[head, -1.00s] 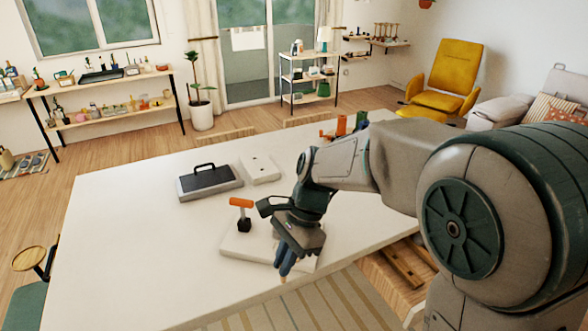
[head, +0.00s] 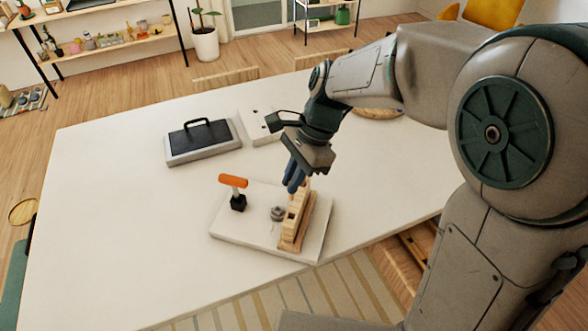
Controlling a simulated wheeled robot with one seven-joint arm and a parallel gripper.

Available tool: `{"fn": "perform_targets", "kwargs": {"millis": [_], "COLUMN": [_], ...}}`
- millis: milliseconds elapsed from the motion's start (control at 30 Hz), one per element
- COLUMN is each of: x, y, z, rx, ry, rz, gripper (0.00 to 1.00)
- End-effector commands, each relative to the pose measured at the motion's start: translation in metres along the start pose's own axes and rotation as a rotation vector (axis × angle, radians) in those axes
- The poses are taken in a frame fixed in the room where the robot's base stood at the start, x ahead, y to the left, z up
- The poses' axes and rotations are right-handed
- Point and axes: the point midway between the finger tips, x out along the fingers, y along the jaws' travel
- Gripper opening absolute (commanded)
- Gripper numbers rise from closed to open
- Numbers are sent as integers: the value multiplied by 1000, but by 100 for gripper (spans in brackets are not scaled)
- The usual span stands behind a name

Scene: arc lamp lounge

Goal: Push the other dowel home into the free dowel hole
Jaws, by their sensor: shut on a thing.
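A wooden piece (head: 296,226) with an upright part and a flat foot stands on a pale board (head: 258,238) near the table's front. Dark spots show on its side, but I cannot tell which is the free dowel hole. My gripper (head: 292,185) is over the far end of the wooden piece, its blue fingers pointing down. It is shut on a thin thing, apparently the dowel. The dowel itself is hard to make out against the wood, and its contact with the hole cannot be seen.
A grey case with a black top (head: 202,142) and a white block with dark dots (head: 260,127) lie behind. The table's left side is clear.

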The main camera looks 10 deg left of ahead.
Motion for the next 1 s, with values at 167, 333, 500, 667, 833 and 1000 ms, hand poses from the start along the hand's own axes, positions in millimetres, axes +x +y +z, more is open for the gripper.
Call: {"fn": "perform_targets", "kwargs": {"millis": [167,333,500,667,833,1000], "x": [0,4,15,29,45,54], "y": [0,0,0,0,0,0], "z": [-1,0,-4,-10,-17,-20], "rx": [2,1,1,0,0,0], "ry": [0,-2,-2,-2,-2,-2], "rz": [-1,1,1,0,1,1], "gripper": [0,0,0,0,0,0]}}
